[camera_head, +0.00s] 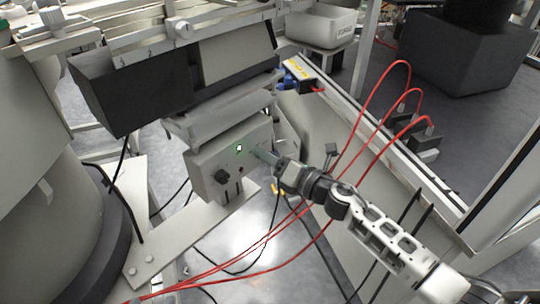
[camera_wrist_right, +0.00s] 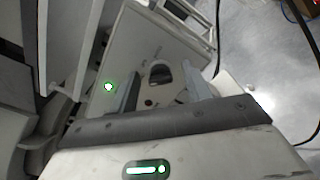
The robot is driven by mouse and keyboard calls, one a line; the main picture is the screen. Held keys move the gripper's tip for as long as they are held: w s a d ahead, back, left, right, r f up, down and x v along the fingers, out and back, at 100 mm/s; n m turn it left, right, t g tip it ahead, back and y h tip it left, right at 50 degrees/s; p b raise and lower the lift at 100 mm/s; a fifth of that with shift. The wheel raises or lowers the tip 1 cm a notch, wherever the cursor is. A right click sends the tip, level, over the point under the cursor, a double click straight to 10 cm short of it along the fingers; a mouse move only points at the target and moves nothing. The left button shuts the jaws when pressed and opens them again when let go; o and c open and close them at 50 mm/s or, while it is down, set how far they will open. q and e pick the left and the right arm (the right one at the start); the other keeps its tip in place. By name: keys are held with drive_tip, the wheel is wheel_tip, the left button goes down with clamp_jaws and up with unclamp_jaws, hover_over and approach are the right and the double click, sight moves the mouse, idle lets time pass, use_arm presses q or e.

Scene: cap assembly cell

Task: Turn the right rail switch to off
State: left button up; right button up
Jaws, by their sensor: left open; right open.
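A light grey control box (camera_head: 205,165) hangs under the machine in the head view, with a lit green-ringed lamp (camera_head: 239,148) and a black rotary switch (camera_head: 222,177) on its front. In the right wrist view the switch (camera_wrist_right: 161,72) appears between my fingers, with the lit lamp (camera_wrist_right: 108,87) to its left. My right gripper (camera_head: 260,152) comes in from the lower right and is in front of the box, near the lamp. Its two fingers (camera_wrist_right: 163,78) are apart and hold nothing. Whether they touch the box is unclear. My left gripper is not in view.
Red cables (camera_head: 375,95) loop behind and beside my right arm. A conveyor rail (camera_head: 385,140) runs along the right. A grey bin (camera_head: 322,25) stands at the top. A large pale cylinder (camera_head: 40,170) fills the left side. Black cables hang below the box.

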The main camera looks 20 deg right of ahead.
drive_tip(key=c, duration=1)
